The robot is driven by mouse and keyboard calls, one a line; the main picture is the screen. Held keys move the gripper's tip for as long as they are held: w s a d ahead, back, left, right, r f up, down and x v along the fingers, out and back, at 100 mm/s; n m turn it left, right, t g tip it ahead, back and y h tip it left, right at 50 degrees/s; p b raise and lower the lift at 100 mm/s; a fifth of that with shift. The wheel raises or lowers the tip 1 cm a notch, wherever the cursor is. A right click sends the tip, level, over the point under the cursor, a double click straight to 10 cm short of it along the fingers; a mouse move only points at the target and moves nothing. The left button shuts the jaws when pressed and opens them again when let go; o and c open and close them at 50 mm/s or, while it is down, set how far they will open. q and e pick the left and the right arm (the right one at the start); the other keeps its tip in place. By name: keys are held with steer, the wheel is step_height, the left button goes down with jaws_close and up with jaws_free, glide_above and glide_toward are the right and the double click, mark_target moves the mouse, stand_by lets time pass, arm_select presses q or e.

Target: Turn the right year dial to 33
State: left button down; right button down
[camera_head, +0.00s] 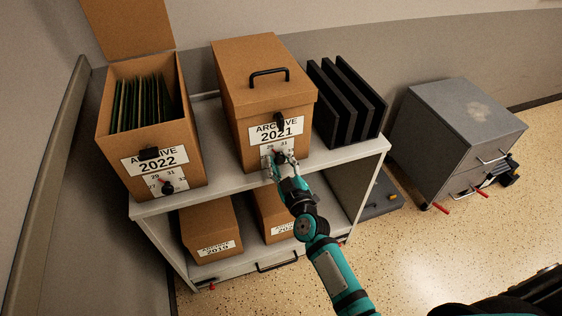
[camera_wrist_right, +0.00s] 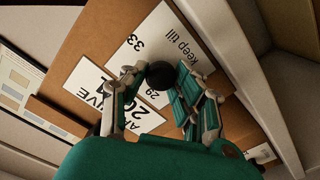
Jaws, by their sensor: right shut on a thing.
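The right year dial (camera_head: 280,157) is a small black knob on the white number label of the brown ARCHIVE 2021 box (camera_head: 241,128). My right gripper (camera_head: 275,165) reaches it from the front, and its fingers are shut on the knob. In the right wrist view, the round black knob (camera_wrist_right: 160,75) sits between the fingertips of my right gripper (camera_wrist_right: 158,82). The label (camera_wrist_right: 180,45) shows 33, 29 and "Keep till"; the fingers hide part of it. I cannot tell which number the dial points to. My left gripper is not in view.
An open ARCHIVE 2022 box (camera_head: 111,133) with its own dial (camera_head: 167,187) stands left on the grey shelf (camera_head: 345,157). Black binders (camera_head: 346,100) stand right. More boxes (camera_head: 211,222) are below. A grey cabinet (camera_head: 450,125) stands on the floor at right.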

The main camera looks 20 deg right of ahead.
steer(key=m+p, duration=0.1)
steer(key=m, duration=0.3)
steer(key=shift+m, duration=0.4)
steer(key=m, duration=0.2)
steer(key=shift+m+p, duration=0.35)
steer(key=shift+m, duration=0.05)
steer(key=m, duration=0.3)
steer(key=shift+d+m, duration=0.1)
steer(key=shift+m, duration=0.2)
steer(key=m, duration=0.6)
steer(key=shift+f, duration=0.1)
steer(key=m+b, duration=0.1)
steer(key=m, duration=0.5)
steer(key=shift+d+f+m, duration=0.1)
steer(key=shift+m, duration=0.3)
steer(key=shift+b, duration=0.3)
steer(key=c, duration=1)
jaws_free()
